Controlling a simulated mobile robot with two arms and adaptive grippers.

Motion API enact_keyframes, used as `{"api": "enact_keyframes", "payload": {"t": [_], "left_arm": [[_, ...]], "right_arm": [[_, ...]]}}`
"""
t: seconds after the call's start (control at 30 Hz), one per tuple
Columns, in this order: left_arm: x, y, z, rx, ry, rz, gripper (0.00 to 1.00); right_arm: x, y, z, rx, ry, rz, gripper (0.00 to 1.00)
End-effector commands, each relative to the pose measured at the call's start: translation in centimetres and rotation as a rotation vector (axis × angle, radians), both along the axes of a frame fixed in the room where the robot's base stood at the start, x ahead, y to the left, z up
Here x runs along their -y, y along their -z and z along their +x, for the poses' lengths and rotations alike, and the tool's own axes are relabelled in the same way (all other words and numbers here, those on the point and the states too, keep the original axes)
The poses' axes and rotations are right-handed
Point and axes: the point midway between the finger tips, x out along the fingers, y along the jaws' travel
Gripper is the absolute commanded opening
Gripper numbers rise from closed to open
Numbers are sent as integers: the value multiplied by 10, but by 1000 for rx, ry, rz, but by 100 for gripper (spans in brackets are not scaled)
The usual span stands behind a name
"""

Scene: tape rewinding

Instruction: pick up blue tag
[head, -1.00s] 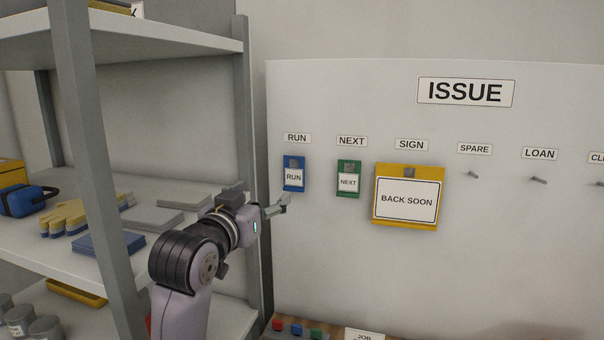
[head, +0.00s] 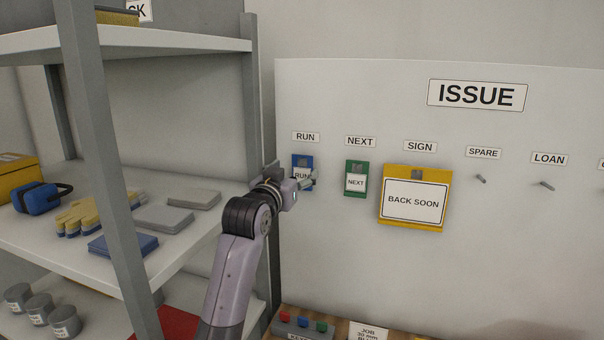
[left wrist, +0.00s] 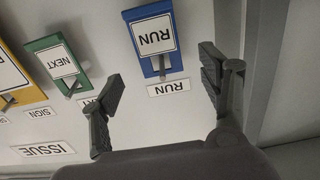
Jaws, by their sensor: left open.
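The blue tag (head: 298,163) with a white RUN label hangs on a peg on the white board, under the small RUN sign. In the head view my left gripper (head: 309,181) is in front of its right and lower part and hides some of it. In the left wrist view the blue tag (left wrist: 152,42) shows upside down, ahead of the jaws and apart from them. The left gripper (left wrist: 160,92) is open, with nothing between its fingers. My right gripper is not in view.
A green NEXT tag (head: 356,180) hangs just right of the blue tag. A yellow BACK SOON sign (head: 412,198) hangs further right, then bare pegs (head: 481,179). A grey shelf post (head: 255,100) stands close on the left. A button box (head: 303,327) sits below.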

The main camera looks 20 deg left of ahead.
Motion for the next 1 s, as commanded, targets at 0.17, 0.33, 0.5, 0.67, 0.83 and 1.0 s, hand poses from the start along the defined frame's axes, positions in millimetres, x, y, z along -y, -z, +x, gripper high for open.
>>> {"api": "enact_keyframes", "payload": {"t": [0.17,0.33,0.5,0.67,0.83,1.0], "left_arm": [[1,-8,23,-2,0,-1,69],[2,-6,42,-1,-1,-1,69],[2,-3,48,0,-1,-1,69],[2,-3,48,1,-1,-1,69],[2,-3,48,0,-1,0,58],[2,-3,47,0,-1,0,47]], "right_arm": [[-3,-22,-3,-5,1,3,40],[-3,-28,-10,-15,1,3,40],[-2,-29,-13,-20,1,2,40],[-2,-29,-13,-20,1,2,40],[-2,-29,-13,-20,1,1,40],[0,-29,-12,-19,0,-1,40]]}}
